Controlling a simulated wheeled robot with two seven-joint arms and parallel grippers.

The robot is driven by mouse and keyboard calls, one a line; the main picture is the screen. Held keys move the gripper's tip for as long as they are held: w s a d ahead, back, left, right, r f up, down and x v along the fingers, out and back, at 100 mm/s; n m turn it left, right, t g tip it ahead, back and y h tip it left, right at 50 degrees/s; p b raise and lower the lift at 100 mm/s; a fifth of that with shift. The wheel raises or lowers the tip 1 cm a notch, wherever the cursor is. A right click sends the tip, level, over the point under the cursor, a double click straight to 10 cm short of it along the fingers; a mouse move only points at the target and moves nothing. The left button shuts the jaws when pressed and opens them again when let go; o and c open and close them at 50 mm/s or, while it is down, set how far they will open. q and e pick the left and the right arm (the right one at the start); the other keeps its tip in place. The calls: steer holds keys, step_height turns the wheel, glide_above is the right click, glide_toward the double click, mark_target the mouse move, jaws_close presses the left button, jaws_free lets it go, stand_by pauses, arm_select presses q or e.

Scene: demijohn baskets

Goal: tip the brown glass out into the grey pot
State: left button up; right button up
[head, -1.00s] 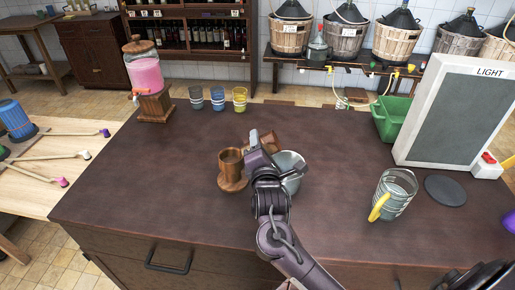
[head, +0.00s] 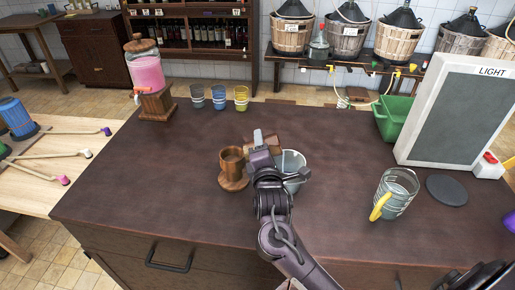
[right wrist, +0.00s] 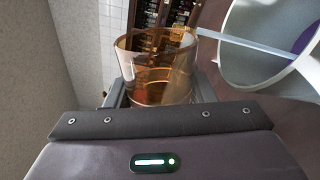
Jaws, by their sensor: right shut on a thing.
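My right gripper (head: 262,147) is shut on the brown glass (right wrist: 155,65), a clear amber tumbler between the fingers in the right wrist view. In the head view the glass (head: 276,144) is mostly hidden behind the gripper and looks tilted. The grey pot (head: 294,164) stands right beside the gripper, partly covered by my arm. In the right wrist view the pot's opening (right wrist: 262,65) is close to the glass's rim, with something purple inside. A pale straight streak runs from the glass into the pot's opening; I cannot tell whether it is liquid. My left gripper is out of view.
A wooden cup (head: 231,160) on a round wooden base stands just left of the gripper. A glass jug with a yellow handle (head: 397,190), a dark disc (head: 446,190) and a LIGHT panel (head: 452,115) are at right. A pink dispenser (head: 147,75) and several tumblers stand at the back left.

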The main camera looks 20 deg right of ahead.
steer(key=shift+f+m, duration=0.1)
steer(key=shift+m, duration=0.3)
steer(key=shift+d+m, duration=0.15)
steer(key=shift+m, duration=0.45)
steer(key=shift+s+d+r+m+p, duration=0.1)
steer(key=shift+r+m+p, duration=0.35)
steer(key=shift+m, duration=0.15)
